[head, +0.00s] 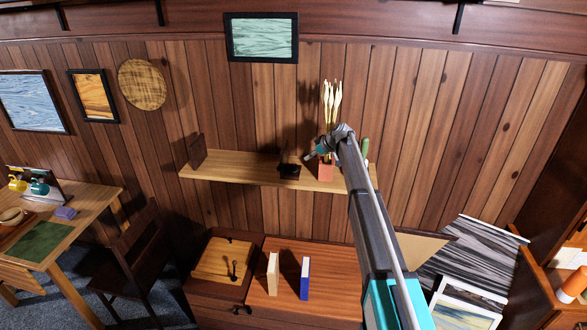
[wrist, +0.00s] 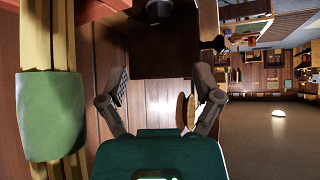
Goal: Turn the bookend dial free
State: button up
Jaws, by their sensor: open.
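A dark bookend (head: 283,157) stands on the wall shelf (head: 235,168), with a black dial-like part (head: 289,171) at its front. In the wrist view the dark bookend panel (wrist: 170,52) lies beyond my fingers, and a round black knob (wrist: 159,11), apparently the dial, shows at the top edge. My gripper (head: 308,156) is just right of the bookend in the head view. In the wrist view my gripper (wrist: 160,88) is open, with nothing between its fingers. The knob is apart from the fingers. Its turn position is not clear.
A red pot (head: 326,171) with pale stalks stands beside my gripper. A green object (head: 365,147) is partly behind my arm; a green cylinder (wrist: 52,115) is close at the wrist view's left. Another dark bookend (head: 197,151) stands at the shelf's left. The shelf between is clear.

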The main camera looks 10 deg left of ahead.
aim_at(294, 165)
jog(key=b+x, duration=0.7)
jog(key=x, duration=0.3)
jog(key=shift+w+f, duration=0.15)
jog(key=shift+f, duration=0.05)
jog(key=shift+b+x, duration=0.6)
jog(key=shift+x, duration=0.35)
grip_shut()
